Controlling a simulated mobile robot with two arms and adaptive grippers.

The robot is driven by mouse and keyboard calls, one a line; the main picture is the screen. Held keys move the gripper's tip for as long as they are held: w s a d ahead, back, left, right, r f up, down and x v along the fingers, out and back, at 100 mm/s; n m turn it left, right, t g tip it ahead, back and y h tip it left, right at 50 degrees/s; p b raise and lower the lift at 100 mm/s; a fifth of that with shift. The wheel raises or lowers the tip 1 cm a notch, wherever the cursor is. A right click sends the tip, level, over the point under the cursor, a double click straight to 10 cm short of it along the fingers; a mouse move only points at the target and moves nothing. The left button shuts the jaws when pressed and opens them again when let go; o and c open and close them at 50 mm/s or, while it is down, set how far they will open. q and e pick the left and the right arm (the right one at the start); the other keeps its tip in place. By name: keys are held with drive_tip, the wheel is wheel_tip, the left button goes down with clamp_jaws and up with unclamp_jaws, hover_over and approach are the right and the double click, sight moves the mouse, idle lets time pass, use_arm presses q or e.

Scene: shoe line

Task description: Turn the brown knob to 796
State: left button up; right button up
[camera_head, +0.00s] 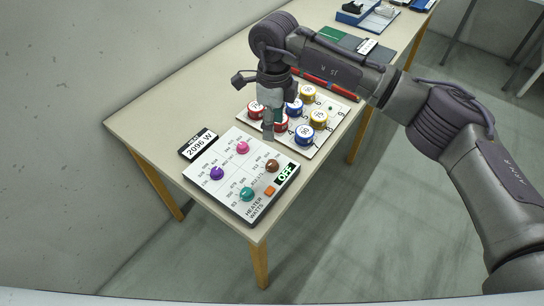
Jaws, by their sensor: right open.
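The brown knob (272,166) sits on the right side of the white heater panel (231,199), with small printed numbers around it. I cannot read its setting. The panel also bears a pink knob (242,147), a purple knob (216,173), a teal knob (246,194), an orange button (269,191) and a sign reading OFF (286,173). My right gripper (268,135) points down above the far edge of the panel, up and left of the brown knob and apart from it. It is open and empty. My left gripper is out of view.
A black-framed sign (199,145) reading 2096 W lies beyond the panel's left corner. A white board with red, blue and yellow round pieces (304,133) lies behind my right gripper. Folders and a blue box (352,14) are farther back. The table's left part (150,115) is clear.

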sight(272, 162)
drive_tip(key=f+p, duration=0.1)
drive_tip(key=f, duration=0.3)
drive_tip(key=f+p, duration=0.1)
drive_tip(key=f, duration=0.3)
drive_tip(key=f+p, duration=0.1)
drive_tip(key=f, duration=0.4)
drive_tip(key=shift+s+a, duration=0.15)
drive_tip(key=shift+s, duration=0.15)
clamp_jaws()
